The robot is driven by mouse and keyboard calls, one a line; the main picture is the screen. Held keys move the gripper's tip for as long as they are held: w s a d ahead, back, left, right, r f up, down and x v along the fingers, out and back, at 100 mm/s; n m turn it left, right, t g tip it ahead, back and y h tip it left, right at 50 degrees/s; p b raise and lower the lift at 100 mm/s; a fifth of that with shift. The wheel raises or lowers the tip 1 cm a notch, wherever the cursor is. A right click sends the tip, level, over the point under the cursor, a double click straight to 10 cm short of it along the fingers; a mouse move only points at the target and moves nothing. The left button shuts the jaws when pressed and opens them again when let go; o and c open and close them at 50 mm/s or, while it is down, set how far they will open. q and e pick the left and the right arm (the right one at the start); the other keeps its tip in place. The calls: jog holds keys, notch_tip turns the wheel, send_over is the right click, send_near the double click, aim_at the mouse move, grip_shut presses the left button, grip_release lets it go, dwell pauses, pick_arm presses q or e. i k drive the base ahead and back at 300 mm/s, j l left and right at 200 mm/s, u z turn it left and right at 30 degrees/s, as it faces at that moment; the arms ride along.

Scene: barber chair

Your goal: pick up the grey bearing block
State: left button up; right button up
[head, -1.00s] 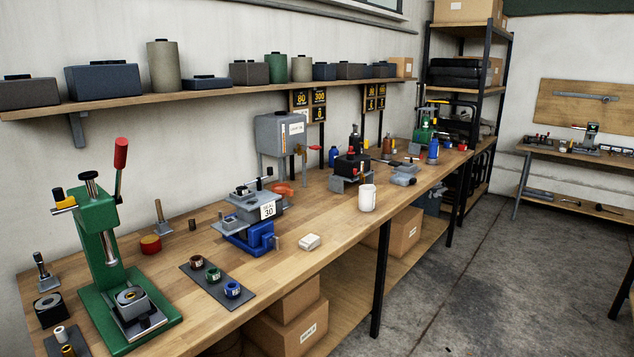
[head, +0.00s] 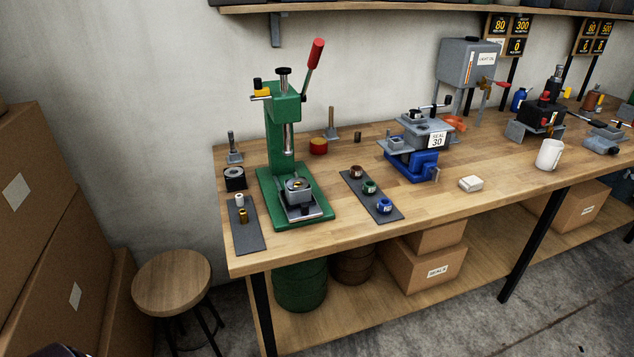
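A small grey block with a round bore (head: 298,190), which looks like the bearing block, sits on the plate of the green arbor press (head: 282,150) at the left of the wooden workbench (head: 340,237). The press ram is above it, and a gap shows between them. Another grey block-like fixture (head: 425,128) sits on a blue vise (head: 412,166), beside a "SEAL 30" card. Neither of my grippers can be made out in the head view.
A dark mat (head: 366,191) holds three coloured rings; another mat (head: 246,236) holds two small sleeves. A wooden stool (head: 172,282) and stacked cartons (head: 40,220) stand left of the bench.

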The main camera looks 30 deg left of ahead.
aim_at(295, 195)
jog(key=i+l, duration=0.15)
jog(key=i, duration=0.3)
jog(key=i+l, duration=0.15)
jog(key=i, duration=0.3)
jog(key=i+l, duration=0.15)
jog(key=i, duration=0.3)
jog(key=i+l+u, duration=0.15)
jog(key=i+u, duration=0.25)
jog(key=i+l+u, duration=0.2)
jog(key=u, duration=0.2)
jog(key=i+l+u, duration=0.25)
jog(key=u, duration=0.15)
